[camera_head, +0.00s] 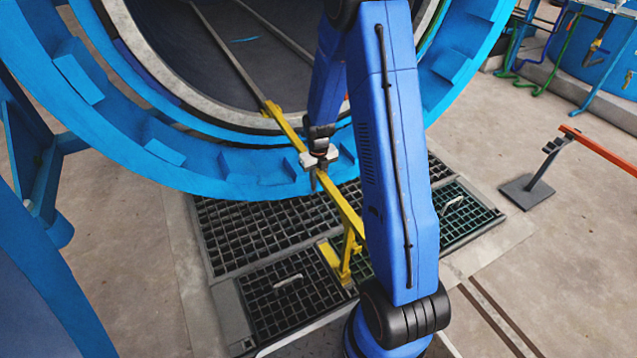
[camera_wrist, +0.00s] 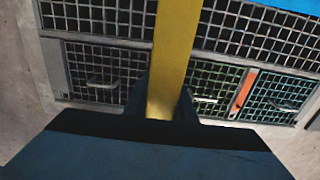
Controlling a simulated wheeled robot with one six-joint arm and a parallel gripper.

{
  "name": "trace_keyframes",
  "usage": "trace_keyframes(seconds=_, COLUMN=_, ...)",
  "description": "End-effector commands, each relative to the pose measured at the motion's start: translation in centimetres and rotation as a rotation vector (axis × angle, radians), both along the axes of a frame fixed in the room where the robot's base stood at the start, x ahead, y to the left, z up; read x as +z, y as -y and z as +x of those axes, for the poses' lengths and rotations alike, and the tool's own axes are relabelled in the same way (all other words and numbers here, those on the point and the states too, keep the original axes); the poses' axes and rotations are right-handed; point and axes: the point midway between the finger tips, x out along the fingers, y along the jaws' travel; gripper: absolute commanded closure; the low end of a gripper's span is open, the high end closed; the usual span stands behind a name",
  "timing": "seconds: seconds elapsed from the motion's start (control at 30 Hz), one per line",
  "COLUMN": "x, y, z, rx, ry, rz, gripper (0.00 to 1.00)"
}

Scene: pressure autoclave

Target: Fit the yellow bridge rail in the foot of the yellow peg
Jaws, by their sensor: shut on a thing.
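The yellow bridge rail (camera_head: 345,212) slants from the autoclave mouth down toward the front right, above the floor grating. My gripper (camera_head: 316,180) is shut on the rail partway along it, just outside the blue rim. In the wrist view the rail (camera_wrist: 175,50) runs up between the two dark fingers (camera_wrist: 160,105). The rail's far end (camera_head: 272,108) lies at the vessel's lip, by a rail inside; whether it is seated there is too small to tell. A yellow upright with a foot (camera_head: 342,262) stands under the near end, partly hidden by my arm. I cannot tell which part is the peg.
The blue autoclave ring (camera_head: 225,170) surrounds the open vessel close behind my gripper. Grating panels (camera_head: 270,235) with handles cover the floor below. An orange rail (camera_head: 600,150) on a grey stand (camera_head: 527,190) is at right. Concrete floor between is clear.

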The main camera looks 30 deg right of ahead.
Motion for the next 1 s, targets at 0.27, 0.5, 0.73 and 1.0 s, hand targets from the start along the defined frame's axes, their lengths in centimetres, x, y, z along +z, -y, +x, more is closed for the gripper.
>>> trace_keyframes(seconds=0.27, x=0.7, y=0.0, z=0.0, rx=0.000, ry=0.001, rz=0.000, gripper=1.00)
trace_keyframes(seconds=0.5, x=1.4, y=0.0, z=0.1, rx=0.000, ry=0.002, rz=0.000, gripper=1.00)
trace_keyframes(seconds=0.73, x=2.1, y=0.0, z=0.1, rx=0.000, ry=0.002, rz=0.000, gripper=1.00)
trace_keyframes(seconds=1.0, x=2.7, y=0.0, z=0.1, rx=0.000, ry=0.002, rz=0.000, gripper=1.00)
